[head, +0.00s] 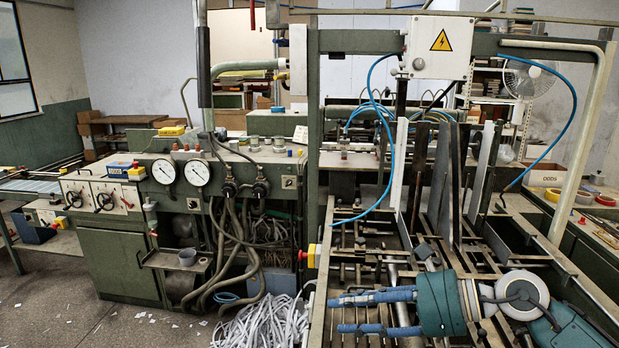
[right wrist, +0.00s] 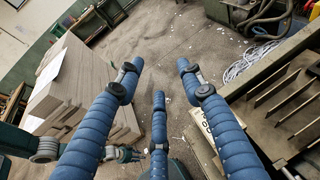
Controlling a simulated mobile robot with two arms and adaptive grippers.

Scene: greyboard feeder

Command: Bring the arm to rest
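My right gripper (head: 335,312) reaches in from the lower right of the head view, over the slatted metal bed of the feeder machine (head: 470,262). Its blue padded fingers point left. In the right wrist view the three fingers of the right gripper (right wrist: 160,75) are spread apart, with only floor between them; it is open and empty. My left gripper does not show in the head view. A small jointed part (right wrist: 125,153) at the lower left of the right wrist view looks like my left gripper; its finger state is too small to tell.
Stacked grey boards (right wrist: 85,85) stand left of the fingers in the right wrist view. A slatted frame (right wrist: 285,100) lies to the right. Upright metal plates (head: 440,180) rise behind the right gripper. Paper strips (head: 268,325) lie on the floor. Open floor (head: 130,325) shows at front left.

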